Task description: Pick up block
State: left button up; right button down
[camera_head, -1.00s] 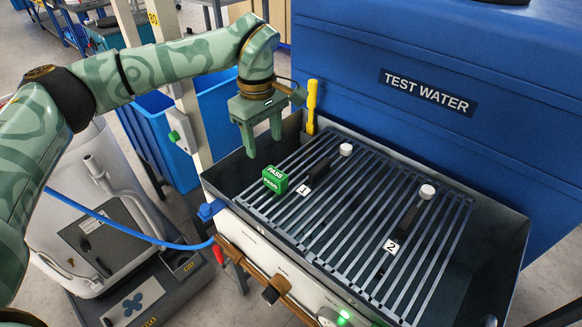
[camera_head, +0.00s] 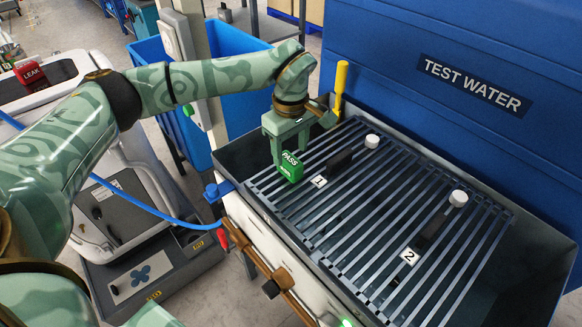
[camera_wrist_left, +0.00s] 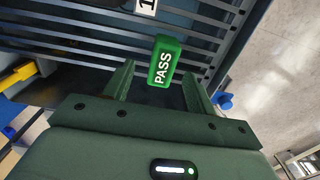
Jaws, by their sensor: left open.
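A green block (camera_head: 290,167) marked PASS sits on the slatted grate near its left end. In the left wrist view the green block (camera_wrist_left: 165,62) shows ahead of the fingertips and roughly between them. My left gripper (camera_head: 290,155) is open and empty, pointing down right at the block in the head view. Its fingers (camera_wrist_left: 158,75) lie on either side of the block's near end in the wrist view. Whether they touch it I cannot tell. A red block (camera_head: 30,72) marked LEAK lies on a white unit at the far left. My right gripper is not in view.
The grate (camera_head: 385,205) lies in a dark basin. It bears dark pieces with white caps (camera_head: 458,198) and labels 1 and 2. A yellow handle (camera_head: 340,90) stands at the basin's back left corner. The blue TEST WATER tank (camera_head: 470,85) rises behind.

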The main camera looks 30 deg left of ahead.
aim_at(290, 159)
pick_arm(q)
notch_tip(290, 159, down, 5)
jog(key=shift+s+f+b, duration=0.1)
jog(key=shift+b, duration=0.9)
jog(key=shift+r, duration=0.25)
jog(key=c, duration=1)
jog(key=shift+c, duration=0.3)
jog(key=shift+r, duration=0.1)
